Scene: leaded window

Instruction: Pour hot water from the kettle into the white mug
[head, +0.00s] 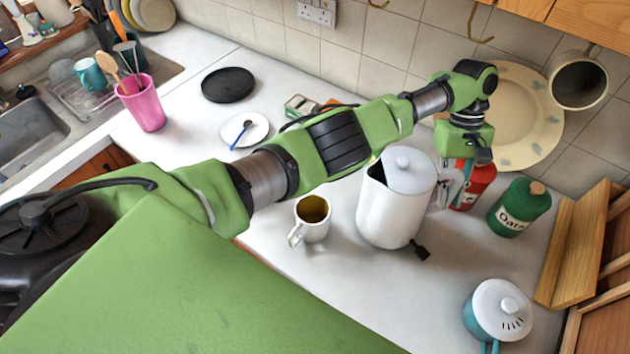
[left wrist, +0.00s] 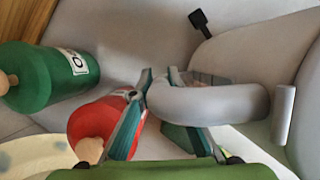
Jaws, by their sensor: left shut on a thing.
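The white kettle (head: 392,212) stands upright on the counter, its dark spout opening on the left, facing the mug side. My left gripper (head: 456,180) is at the handle on the kettle's right side. In the left wrist view the fingers of my left gripper (left wrist: 160,80) are closed around the grey handle (left wrist: 215,104), with the kettle body (left wrist: 255,60) beyond. The white mug (head: 314,232) stands upright on the counter left of the kettle and apart from it. Its inside looks yellow-brown. My right gripper does not show.
A red canister (head: 478,186) is close behind my left gripper. A green oats canister (head: 518,208) stands to its right, and a teal pot with a white lid (head: 500,308) is at front right. A saucer (head: 258,128) and pink tumbler (head: 146,108) are at the left.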

